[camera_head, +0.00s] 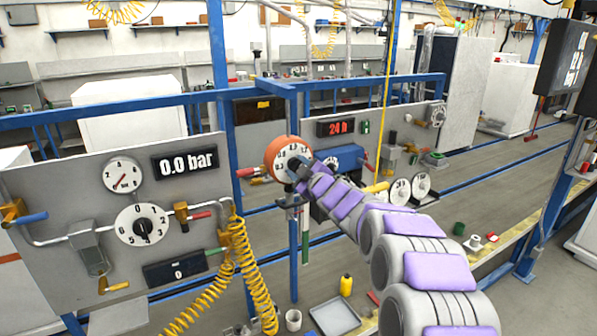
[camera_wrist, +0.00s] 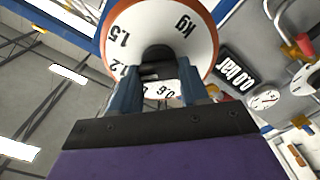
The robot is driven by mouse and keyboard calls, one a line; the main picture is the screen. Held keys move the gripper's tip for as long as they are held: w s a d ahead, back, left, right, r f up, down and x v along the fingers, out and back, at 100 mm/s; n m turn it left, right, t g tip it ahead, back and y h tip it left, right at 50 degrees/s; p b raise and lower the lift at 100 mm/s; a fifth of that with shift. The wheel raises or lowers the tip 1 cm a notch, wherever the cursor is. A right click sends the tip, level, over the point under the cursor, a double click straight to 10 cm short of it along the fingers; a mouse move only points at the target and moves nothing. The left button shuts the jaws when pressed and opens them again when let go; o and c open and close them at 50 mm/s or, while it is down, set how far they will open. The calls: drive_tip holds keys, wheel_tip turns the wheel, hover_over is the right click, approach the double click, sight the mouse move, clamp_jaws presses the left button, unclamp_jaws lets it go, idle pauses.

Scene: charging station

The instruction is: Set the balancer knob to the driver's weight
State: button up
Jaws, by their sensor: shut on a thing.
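The balancer (camera_head: 277,147) is a round orange housing on the blue frame, with a white dial face (camera_head: 291,149). In the wrist view the dial (camera_wrist: 133,22) fills the upper middle and reads 1.5, 1.2, 0.6 and kg, turned over. Its dark knob (camera_wrist: 157,54) sits at the dial's centre. My gripper (camera_wrist: 160,90) is shut on the knob, one blue-grey finger on each side. In the head view my gripper (camera_head: 300,170) covers the dial's lower right part. The pointer's setting is hidden. I cannot tell which thing is the driver or read its weight.
A left panel (camera_head: 60,190) holds gauges and a 0.0 bar display (camera_head: 185,163). A yellow coiled hose (camera_head: 250,270) hangs beside it. A red-digit display (camera_head: 335,127) is on the panel behind. A grey tray (camera_head: 335,317) and yellow bottle (camera_head: 346,285) stand below.

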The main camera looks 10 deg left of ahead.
drive_tip(key=shift+a+f, duration=0.1)
drive_tip(key=shift+f, duration=0.1)
drive_tip(key=o, duration=1.1)
drive_tip(key=shift+r, duration=0.1)
drive_tip(key=shift+c, duration=0.2)
drive_tip(key=shift+s, duration=0.1)
drive_tip(key=shift+s+d+r, duration=0.1)
drive_tip(key=shift+s+d, duration=0.35)
drive_tip(key=b+v, duration=0.1)
drive_tip(key=v, duration=1.5)
drive_tip(key=shift+b, duration=0.3)
drive_tip(key=shift+a, duration=0.1)
